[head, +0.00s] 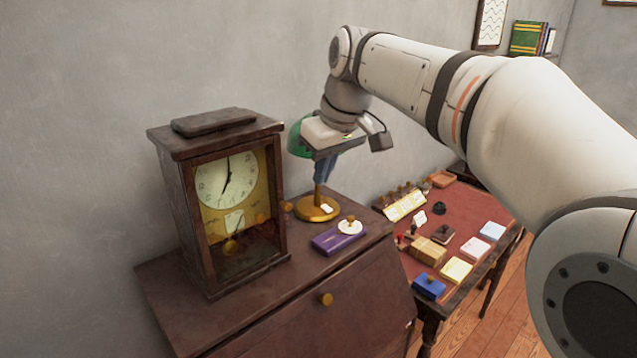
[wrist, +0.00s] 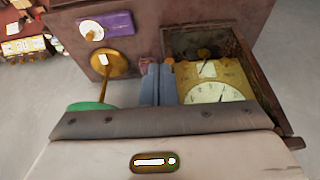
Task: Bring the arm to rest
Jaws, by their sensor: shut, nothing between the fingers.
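My gripper (head: 322,180) hangs from the arm above the dark wooden cabinet, pointing down. Its blue-grey fingers are together and hold nothing. In the head view it is in front of a brass lamp with a green shade (head: 296,138) and a round brass base (head: 312,212), hiding part of the stem. In the wrist view the closed fingers (wrist: 153,68) show between the lamp's brass base (wrist: 108,64) and the clock (wrist: 215,93). I cannot tell whether my gripper touches the lamp.
The wooden clock (head: 228,190) stands left of my gripper on the cabinet (head: 215,318). A purple box (head: 335,240) with a white, brass-knobbed disc (head: 350,226) lies before the lamp. A red-topped desk (head: 465,208) with stamps, pads and boxes stands right. Open air lies above the cabinet's front.

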